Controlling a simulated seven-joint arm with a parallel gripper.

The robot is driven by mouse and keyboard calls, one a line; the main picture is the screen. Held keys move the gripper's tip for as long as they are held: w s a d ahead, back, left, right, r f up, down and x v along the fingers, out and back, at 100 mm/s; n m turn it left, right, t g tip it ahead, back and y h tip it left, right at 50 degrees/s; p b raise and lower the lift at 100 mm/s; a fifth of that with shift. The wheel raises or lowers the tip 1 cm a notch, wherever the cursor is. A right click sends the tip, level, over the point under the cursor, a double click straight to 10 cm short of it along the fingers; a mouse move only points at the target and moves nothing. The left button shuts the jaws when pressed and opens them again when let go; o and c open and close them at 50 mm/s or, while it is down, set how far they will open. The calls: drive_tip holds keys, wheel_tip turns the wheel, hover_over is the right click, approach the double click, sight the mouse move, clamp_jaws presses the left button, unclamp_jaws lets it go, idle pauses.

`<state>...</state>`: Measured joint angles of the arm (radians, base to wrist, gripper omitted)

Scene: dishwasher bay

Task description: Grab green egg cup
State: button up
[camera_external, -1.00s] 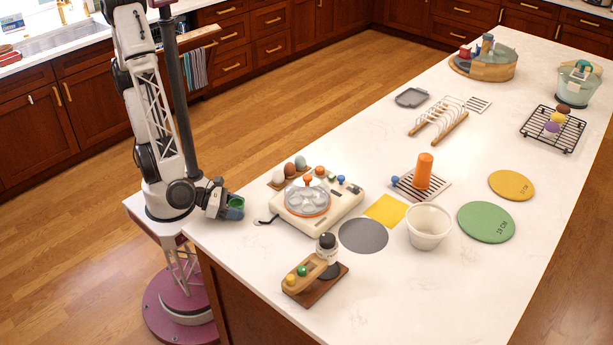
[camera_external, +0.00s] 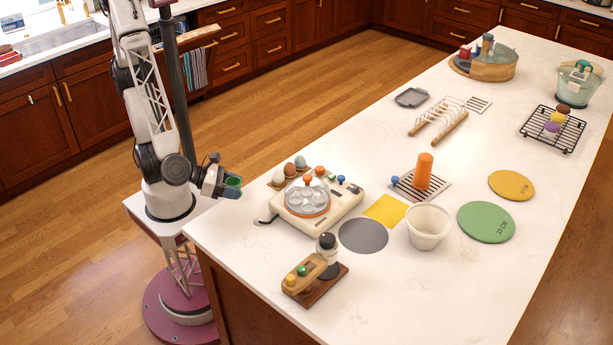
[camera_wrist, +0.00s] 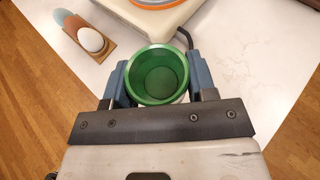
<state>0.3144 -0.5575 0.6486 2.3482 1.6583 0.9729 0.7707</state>
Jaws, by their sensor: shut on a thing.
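The green egg cup (camera_wrist: 157,76) is in the middle of the wrist view, its round open mouth facing the camera. My gripper (camera_wrist: 156,82) has its blue-grey fingers on either side of the cup and is shut on it. In the external view my gripper (camera_external: 228,187) is at the left end of the white counter, and the green cup (camera_external: 233,181) shows partly between the fingers. The cup looks held above the counter surface. Its lower part is hidden by the fingers.
An egg cooker (camera_external: 318,205) with a cord stands right of my gripper. A wooden holder (camera_external: 287,179) with several eggs is behind it. A wooden stand (camera_external: 314,283) with a jar is at the front. A white tub (camera_external: 428,226) stands farther right.

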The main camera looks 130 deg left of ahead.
drive_tip(key=shift+r, duration=0.8)
